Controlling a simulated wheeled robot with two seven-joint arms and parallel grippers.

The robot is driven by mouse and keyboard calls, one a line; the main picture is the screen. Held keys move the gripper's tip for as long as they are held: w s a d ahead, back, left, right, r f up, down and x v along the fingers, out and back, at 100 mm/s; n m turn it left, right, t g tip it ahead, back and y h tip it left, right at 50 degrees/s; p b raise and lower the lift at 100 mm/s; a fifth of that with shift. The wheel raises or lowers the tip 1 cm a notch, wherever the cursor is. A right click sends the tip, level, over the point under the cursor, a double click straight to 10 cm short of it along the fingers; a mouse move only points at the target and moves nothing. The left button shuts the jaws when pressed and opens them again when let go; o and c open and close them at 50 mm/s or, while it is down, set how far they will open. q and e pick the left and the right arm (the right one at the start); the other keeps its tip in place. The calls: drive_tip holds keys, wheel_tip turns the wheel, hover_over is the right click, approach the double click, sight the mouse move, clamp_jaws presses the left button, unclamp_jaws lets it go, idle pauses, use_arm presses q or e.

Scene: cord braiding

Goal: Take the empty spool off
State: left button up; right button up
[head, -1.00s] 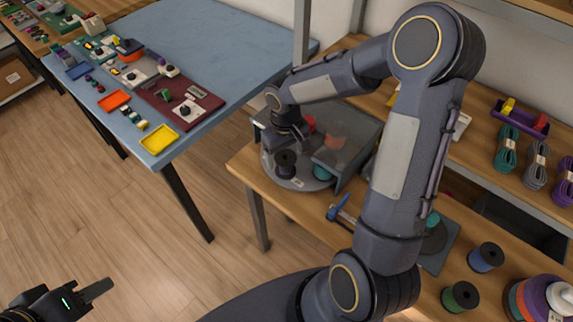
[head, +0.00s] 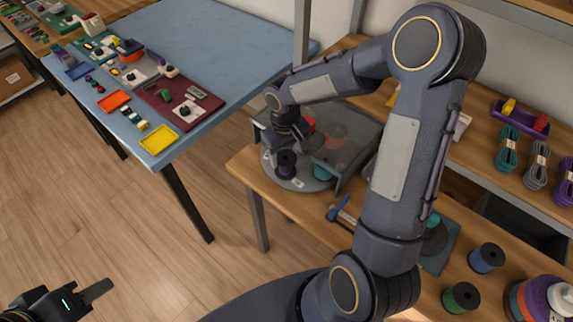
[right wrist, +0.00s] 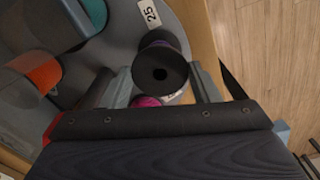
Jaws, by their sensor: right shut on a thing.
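A black spool (right wrist: 160,68) with a dark centre hole and some purple behind its near flange sits at the edge of the grey round plate (right wrist: 185,18). My right gripper (right wrist: 163,86) is shut on this spool, one finger on each side of it. In the head view the dark spool (head: 286,163) stands on the plate (head: 300,184), with my right gripper (head: 288,148) close at it; the fingertips are hard to make out there. My left gripper (head: 95,291) is low at the left, over the floor, away from the spool; its jaw opening cannot be judged.
A see-through cover (head: 345,150) stands around the plate. Under it are a red-orange spool (right wrist: 30,75) and a teal spool (right wrist: 75,20). A blue clamp (head: 340,208) is at the bench edge. Loose blue (head: 486,258) and green (head: 460,297) spools stand at the right.

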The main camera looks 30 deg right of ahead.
drive_tip(key=shift+r, duration=0.15)
drive_tip(key=shift+r+p, duration=2.25)
drive_tip(key=shift+r, duration=0.7)
